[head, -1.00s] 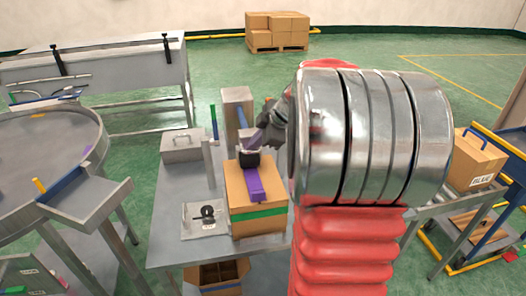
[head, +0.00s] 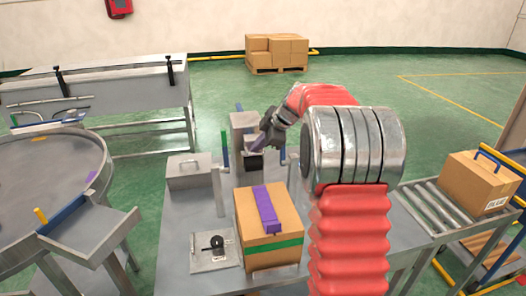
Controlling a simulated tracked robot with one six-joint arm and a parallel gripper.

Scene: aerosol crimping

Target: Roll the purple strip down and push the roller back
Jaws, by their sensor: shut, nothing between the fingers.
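The purple strip (head: 266,210) lies lengthwise along the top of a cardboard box (head: 288,209) with a green band on its near side. It looks flat, and its full length shows. The dark roller (head: 254,161) is behind the box's far edge, clear of the strip, between upright posts. My gripper (head: 259,144) is shut and empty, just above and behind the roller. I cannot tell if its fingertips touch the roller.
A grey case (head: 189,172) and a plate with a black knob (head: 213,249) are left of the box. A grey column (head: 243,124) stands behind. A roller conveyor (head: 441,205) with another box (head: 478,181) is at right.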

